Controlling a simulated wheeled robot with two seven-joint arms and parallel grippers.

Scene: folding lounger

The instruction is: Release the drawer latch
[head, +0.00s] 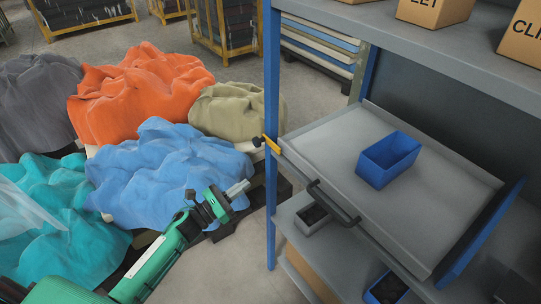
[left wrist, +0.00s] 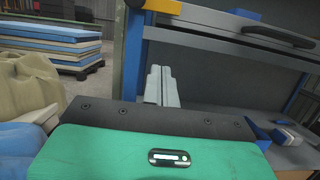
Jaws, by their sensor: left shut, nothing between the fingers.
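The yellow drawer latch (head: 271,145) sits at the left front corner of the grey drawer (head: 340,135), beside the blue shelf post. A dark knob shows at its left end. In the left wrist view the yellow latch (left wrist: 163,6) is at the top edge, beyond my fingers. The drawer has a dark bar handle (head: 333,202) on its front. My left gripper (head: 240,188) is shut and empty, left of the post and below the latch, apart from it. Its fingers (left wrist: 162,85) show together in the left wrist view. My right gripper is in neither view.
A blue bin (head: 388,160) sits in the drawer. The blue post (head: 271,90) stands between my left gripper and the drawer. Heaped blue (head: 165,180), orange (head: 140,90) and teal fabric (head: 60,210) lies at left. Small bins stand on the shelf below; cardboard boxes (head: 434,10) stand above.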

